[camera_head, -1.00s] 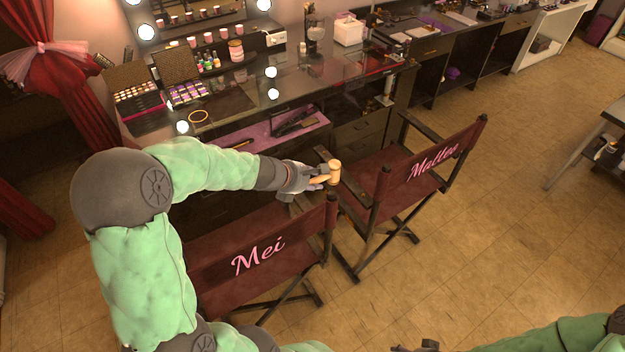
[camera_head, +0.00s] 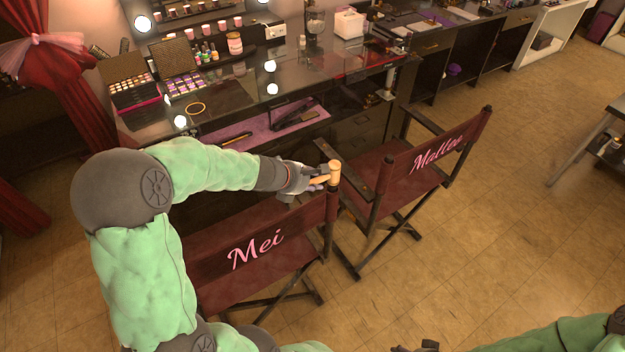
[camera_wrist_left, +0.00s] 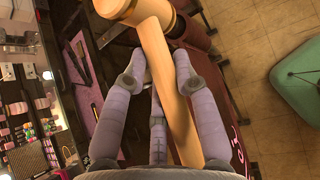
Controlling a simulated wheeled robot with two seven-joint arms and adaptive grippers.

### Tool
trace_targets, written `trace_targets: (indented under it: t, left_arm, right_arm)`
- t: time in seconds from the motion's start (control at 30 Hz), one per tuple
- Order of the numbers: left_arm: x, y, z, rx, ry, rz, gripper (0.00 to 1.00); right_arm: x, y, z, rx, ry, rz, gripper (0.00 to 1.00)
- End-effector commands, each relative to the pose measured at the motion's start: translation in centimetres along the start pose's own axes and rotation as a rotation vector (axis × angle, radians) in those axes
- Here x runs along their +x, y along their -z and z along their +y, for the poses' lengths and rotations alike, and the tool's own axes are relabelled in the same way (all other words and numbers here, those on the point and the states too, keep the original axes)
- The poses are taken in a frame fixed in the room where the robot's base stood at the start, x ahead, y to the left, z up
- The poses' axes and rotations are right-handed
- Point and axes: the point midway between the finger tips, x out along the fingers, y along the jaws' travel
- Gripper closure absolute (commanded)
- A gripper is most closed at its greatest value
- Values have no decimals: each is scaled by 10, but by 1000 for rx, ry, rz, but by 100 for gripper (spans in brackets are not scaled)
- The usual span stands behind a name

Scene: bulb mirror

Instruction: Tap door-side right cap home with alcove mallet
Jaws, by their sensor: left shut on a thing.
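My left gripper (camera_head: 309,181) is shut on the handle of a light wooden mallet (camera_head: 334,172). The mallet head shows just above the top of the right back post of the chair marked Mei (camera_head: 254,250). I cannot tell whether they touch. In the left wrist view the handle (camera_wrist_left: 168,80) runs between the fingers, with the head (camera_wrist_left: 125,8) at the top edge. A brown banded cylinder (camera_wrist_left: 192,33), seemingly the post top, lies beside it, partly hidden by the handle. No separate cap is clear in the head view. My right gripper (camera_head: 416,347) is barely in frame at the bottom edge.
A second chair marked Mallee (camera_head: 438,153) stands close to the right. The black vanity counter (camera_head: 235,95), with makeup palettes and bulbs, lies beyond the chairs. A grey table (camera_head: 595,140) stands at the right edge. The floor at right (camera_head: 490,240) is clear.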

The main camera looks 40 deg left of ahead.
Motion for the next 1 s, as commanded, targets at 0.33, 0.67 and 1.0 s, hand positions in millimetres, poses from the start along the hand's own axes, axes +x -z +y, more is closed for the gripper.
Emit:
trace_targets:
  t: [0.33, 0.67, 1.0]
  left_arm:
    - [0, 0, 0, 1, -1, -1, 100]
    - [-27, -27, 8, 2, -1, -1, 100]
    - [-26, -26, 8, 1, -1, -1, 100]
  right_arm:
    - [1, 0, 0, 0, 0, 1, 25]
    - [-34, -1, -12, 0, 0, 1, 25]
    - [-32, -1, -11, 0, 0, 0, 25]
